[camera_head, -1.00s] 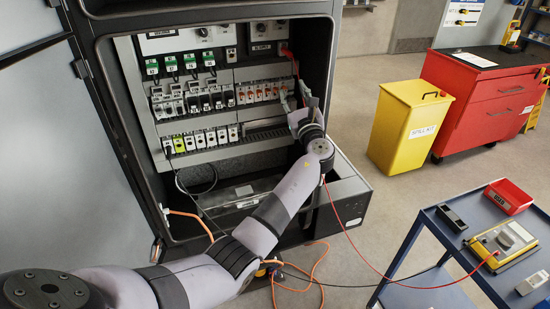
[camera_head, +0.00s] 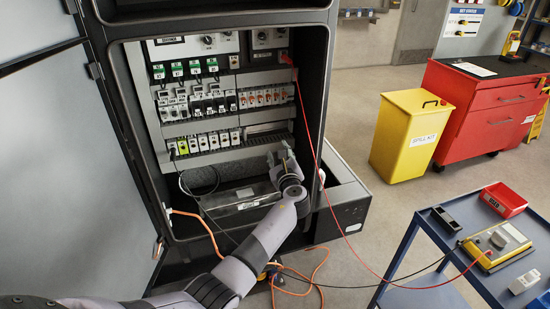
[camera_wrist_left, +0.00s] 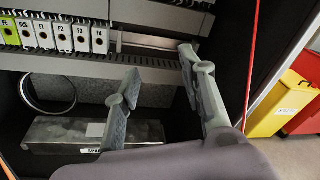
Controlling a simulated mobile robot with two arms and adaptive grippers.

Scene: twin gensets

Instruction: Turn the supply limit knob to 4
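My left gripper (camera_head: 280,156) is in front of the lower right part of the open cabinet, below the rows of breakers. In the left wrist view my left gripper (camera_wrist_left: 160,82) has its two fingers apart with nothing between them. Small dark knobs show on the upper panels: one on the left panel (camera_head: 207,40) and others on the right panel (camera_head: 262,36). Their lettering is too small to read, so I cannot tell which is the supply limit knob or where it points. My right gripper is not in view.
A red lead (camera_head: 319,165) runs from the right panel to a yellow instrument (camera_head: 497,246) on the blue cart (camera_head: 432,222). A black lead also crosses low. A grey box (camera_wrist_left: 60,133) lies in the cabinet bottom. A yellow bin (camera_head: 408,135) stands right; open floor lies between.

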